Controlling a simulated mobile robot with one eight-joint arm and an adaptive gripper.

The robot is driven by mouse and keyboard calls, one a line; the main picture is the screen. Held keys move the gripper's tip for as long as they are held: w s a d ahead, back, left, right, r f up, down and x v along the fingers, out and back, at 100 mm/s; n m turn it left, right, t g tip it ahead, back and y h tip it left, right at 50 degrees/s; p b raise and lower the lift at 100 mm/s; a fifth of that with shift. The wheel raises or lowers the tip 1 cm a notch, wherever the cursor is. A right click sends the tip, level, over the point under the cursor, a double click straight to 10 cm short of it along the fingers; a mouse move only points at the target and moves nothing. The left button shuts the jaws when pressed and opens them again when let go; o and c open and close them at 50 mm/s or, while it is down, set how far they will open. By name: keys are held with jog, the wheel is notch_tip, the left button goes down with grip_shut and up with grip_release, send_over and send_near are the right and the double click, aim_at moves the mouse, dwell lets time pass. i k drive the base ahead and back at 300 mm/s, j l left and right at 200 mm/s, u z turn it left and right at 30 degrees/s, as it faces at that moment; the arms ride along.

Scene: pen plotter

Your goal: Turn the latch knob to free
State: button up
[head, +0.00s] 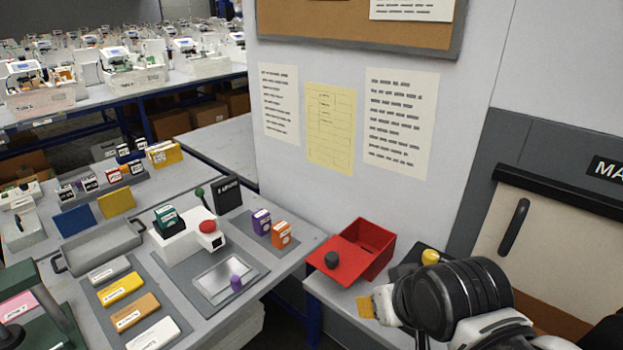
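No part is marked as the latch knob, and I cannot tell which one it is. A white device (176,246) on the bench carries a red round knob (208,227) and a green ball-topped lever (199,192). A red box (370,240) on the lower surface to the right has a black knob (332,260) on its red lid or flap. A yellow knob (430,257) shows just behind my dark arm end at the lower right. My gripper's fingers cannot be made out there, so its opening is unclear. The arm end is right of the red box.
A grey tray (100,250), several coloured blocks and a purple knob (236,282) on a grey plate crowd the bench (295,250). A grey wall panel (360,200) with papers stands behind. A cabinet with a black handle (514,226) is at the right.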

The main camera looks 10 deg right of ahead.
aim_at(430, 257)
jog(key=z, duration=0.7)
